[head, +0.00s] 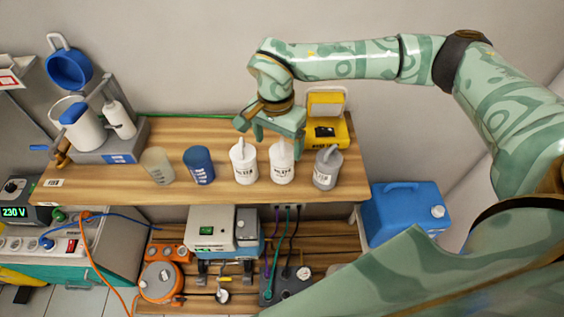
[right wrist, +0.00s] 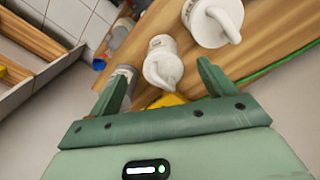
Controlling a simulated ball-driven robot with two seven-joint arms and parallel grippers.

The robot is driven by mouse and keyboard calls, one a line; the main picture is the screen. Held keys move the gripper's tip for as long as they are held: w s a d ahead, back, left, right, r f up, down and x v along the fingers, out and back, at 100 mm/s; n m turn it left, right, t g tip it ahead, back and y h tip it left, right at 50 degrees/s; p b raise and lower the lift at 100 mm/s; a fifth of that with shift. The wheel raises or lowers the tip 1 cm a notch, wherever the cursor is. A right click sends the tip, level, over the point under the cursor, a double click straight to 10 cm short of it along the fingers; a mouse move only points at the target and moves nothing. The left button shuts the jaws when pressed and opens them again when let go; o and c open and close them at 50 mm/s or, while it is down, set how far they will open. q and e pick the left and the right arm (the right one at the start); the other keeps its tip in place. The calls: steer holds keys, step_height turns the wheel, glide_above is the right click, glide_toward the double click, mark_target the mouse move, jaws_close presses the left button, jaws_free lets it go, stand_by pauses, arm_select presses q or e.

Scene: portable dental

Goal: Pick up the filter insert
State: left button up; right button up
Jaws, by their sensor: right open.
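I cannot tell for certain which thing is the filter insert. Two white labelled vessels with thin upright spouts or handles (head: 243,163) (head: 282,163) and a similar grey one (head: 326,170) stand in a row on the wooden top. My right gripper (head: 270,132) is open over the back of the table, close to the white vessels. In the right wrist view, one white vessel (right wrist: 161,62) shows beyond and between the open fingers (right wrist: 160,85), apparently ungripped. The grey vessel is partly hidden by a finger there. My left gripper is out of view.
A blue cup (head: 199,167) and a clear cup (head: 158,166) stand left of the vessels. A grey machine (head: 95,146) fills the left end. An open yellow case (head: 327,122) stands at the back right, near the gripper. The table's front strip is clear.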

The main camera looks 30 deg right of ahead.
mark_target(279, 156)
step_height(279, 156, down, 5)
steer(key=shift+w+d+f, duration=0.1)
steer(key=shift+d, duration=0.05)
steer(key=shift+c, duration=0.3)
steer(key=c, duration=1.4)
steer(key=shift+r, duration=0.2)
